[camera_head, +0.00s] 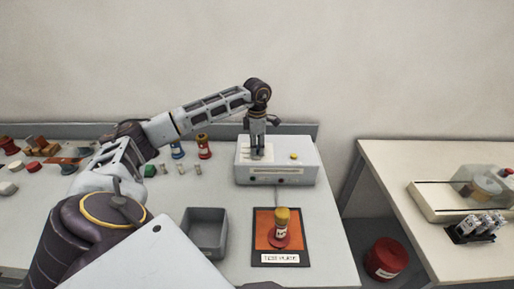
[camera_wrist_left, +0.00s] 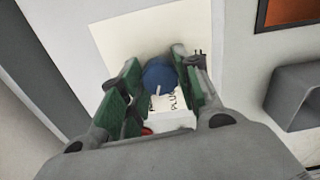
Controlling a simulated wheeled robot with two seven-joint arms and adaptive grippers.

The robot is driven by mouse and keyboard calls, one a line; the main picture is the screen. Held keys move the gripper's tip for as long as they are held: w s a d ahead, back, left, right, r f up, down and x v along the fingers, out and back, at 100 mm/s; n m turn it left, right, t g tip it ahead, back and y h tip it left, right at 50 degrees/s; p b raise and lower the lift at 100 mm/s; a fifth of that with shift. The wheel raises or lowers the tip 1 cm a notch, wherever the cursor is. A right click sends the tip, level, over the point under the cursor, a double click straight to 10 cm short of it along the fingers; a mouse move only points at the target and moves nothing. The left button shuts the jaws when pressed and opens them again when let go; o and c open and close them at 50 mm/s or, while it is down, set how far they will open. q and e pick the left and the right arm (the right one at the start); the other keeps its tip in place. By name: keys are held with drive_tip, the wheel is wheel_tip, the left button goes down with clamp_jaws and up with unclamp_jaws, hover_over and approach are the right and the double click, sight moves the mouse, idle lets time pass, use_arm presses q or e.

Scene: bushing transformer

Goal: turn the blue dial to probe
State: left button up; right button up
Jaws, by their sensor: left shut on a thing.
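The blue dial (camera_wrist_left: 160,76) sits on the top of a white box-shaped device (camera_head: 300,172), beside a printed label. A white pointer mark shows on the dial's near side, and part of the lettering is covered. My left gripper (camera_head: 258,154) points straight down over the left part of the device's top. In the left wrist view its green-padded fingers (camera_wrist_left: 160,92) stand on both sides of the dial, shut on it. In the head view the gripper hides the dial. The word probe cannot be read in either view. My right gripper is not in view.
A yellow button (camera_head: 294,156) is on the device's top. In front are an empty grey bin (camera_head: 207,212) and an orange test plate (camera_head: 264,222) bearing a red and yellow bushing (camera_head: 281,228). More bushings stand left. A red bucket (camera_head: 387,258) is between the tables.

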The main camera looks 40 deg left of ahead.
use_arm(q)
drive_tip(key=shift+r+m, duration=0.1)
drive_tip(key=shift+m, duration=0.5)
drive_tip(key=o, duration=1.1)
drive_tip(key=shift+c, duration=0.2)
wheel_tip(320, 180, up, 12)
idle(0.3)
idle(0.6)
